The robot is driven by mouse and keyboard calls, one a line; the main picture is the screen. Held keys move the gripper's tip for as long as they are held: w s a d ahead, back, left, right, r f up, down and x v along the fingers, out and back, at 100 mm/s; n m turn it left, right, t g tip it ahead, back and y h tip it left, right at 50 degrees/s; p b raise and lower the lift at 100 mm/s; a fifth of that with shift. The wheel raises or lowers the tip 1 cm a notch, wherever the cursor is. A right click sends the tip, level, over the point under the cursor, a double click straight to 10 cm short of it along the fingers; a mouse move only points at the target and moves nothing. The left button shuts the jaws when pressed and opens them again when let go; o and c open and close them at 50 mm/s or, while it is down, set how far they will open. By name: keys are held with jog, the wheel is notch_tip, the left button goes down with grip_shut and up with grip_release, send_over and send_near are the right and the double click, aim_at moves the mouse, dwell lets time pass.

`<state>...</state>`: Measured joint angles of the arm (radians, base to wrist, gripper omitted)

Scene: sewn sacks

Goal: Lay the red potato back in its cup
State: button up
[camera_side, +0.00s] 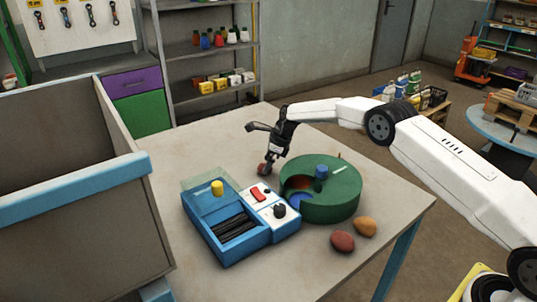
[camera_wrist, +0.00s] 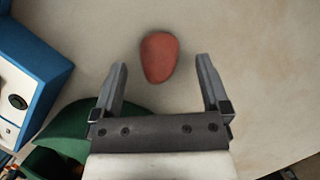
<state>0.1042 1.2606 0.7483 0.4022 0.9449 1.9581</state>
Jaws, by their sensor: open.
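A red potato (camera_wrist: 159,57) lies on the bare table beyond the blue machine, and in the side view it (camera_side: 263,169) shows partly behind my gripper. My gripper (camera_side: 268,166) points down over it, open and empty. In the wrist view the potato appears between the two fingertips of my gripper (camera_wrist: 161,65), with a gap on each side. A green round drum (camera_side: 335,203) has a cut-out showing a red cup (camera_side: 299,183) and a blue cup (camera_side: 300,201). A second reddish potato (camera_side: 342,242) lies on the table in front of the drum.
A blue machine (camera_side: 222,238) with a white control panel (camera_side: 262,200) stands left of the drum. An orange potato (camera_side: 365,227) lies near the front. The table (camera_side: 210,156) is clear behind the machine. A grey bin (camera_side: 70,190) stands left.

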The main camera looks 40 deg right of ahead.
jog(key=shift+x, duration=0.85)
grip_shut()
